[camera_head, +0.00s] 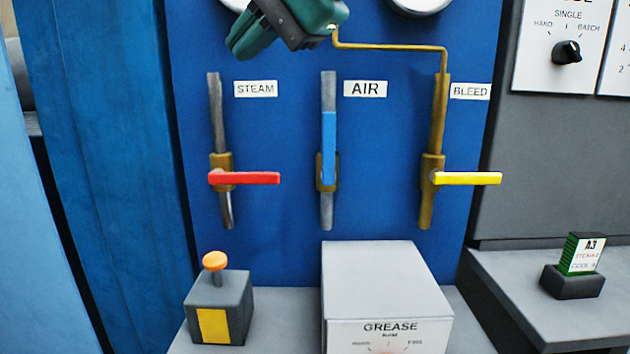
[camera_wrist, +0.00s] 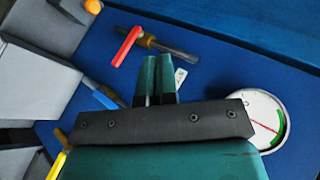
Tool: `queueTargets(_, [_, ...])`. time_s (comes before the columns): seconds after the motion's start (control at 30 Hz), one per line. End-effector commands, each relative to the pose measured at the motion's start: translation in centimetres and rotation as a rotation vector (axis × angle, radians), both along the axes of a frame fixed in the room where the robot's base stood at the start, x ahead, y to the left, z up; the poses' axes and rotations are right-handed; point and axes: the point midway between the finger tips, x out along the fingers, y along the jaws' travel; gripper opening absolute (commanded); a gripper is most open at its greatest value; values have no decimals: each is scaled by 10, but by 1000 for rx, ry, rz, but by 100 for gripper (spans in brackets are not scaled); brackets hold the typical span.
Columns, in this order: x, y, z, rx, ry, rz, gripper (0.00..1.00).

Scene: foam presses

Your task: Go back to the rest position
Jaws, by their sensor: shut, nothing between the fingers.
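My gripper (camera_head: 245,40) is at the top of the head view, in front of the blue panel (camera_head: 290,130) and above the STEAM label. Its two green fingers point down and left, and nothing is held. In the wrist view my gripper (camera_wrist: 159,60) shows its two fingers close together over the blue panel. The fingers are apart from the red STEAM handle (camera_head: 250,178), which also shows in the wrist view (camera_wrist: 127,46).
The red handle and the yellow BLEED handle (camera_head: 470,178) lie horizontal; the blue AIR handle (camera_head: 329,145) is upright. Below stand an orange-button box (camera_head: 219,300) and a GREASE box (camera_head: 375,280). A gauge (camera_wrist: 262,120) sits right in the wrist view. A brass pipe (camera_head: 390,46) runs beside my gripper.

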Motion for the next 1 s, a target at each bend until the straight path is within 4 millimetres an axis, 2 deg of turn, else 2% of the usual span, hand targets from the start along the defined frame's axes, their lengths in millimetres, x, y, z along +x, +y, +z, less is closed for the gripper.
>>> queueTargets(0.27, [-5, -39, -41, -167, -57, 92, 0])
queueTargets(0.47, [-25, -88, -91, -344, -100, 233, 0])
queueTargets(0.57, [-48, -124, -125, -452, -119, 356, 0])
queueTargets(0.6, [-62, -139, -141, -495, -124, 418, 0])
queueTargets(0.73, [-109, -182, -186, -590, -137, 619, 0])
queueTargets(0.8, [-131, -197, -203, -614, -141, 706, 0])
queueTargets(0.9, [-153, -210, -220, -630, -146, 793, 0])
queueTargets(1.0, [-164, -217, -227, -634, -150, 834, 0])
